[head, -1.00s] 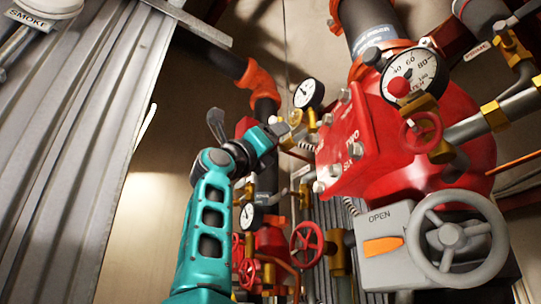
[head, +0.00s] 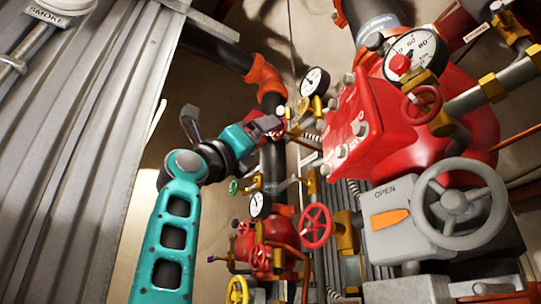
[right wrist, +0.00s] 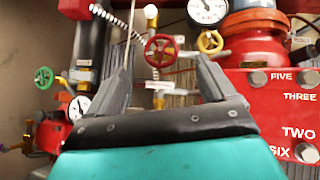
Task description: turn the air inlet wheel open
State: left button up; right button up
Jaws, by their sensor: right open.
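Several handwheels are in view, and I cannot read which is the air inlet. My left gripper is not in view.
A red box (head: 350,130) with numbered bolts stands right of the gripper. A grey gearbox (head: 392,222) marked OPEN carries a large grey wheel (head: 460,204). A red wheel (head: 315,225) and gauges are among the pipes. Corrugated panel (head: 85,130) fills the left.

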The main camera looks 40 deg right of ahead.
jog(key=shift+b+v, duration=0.3)
jog(key=shift+v, duration=1.6)
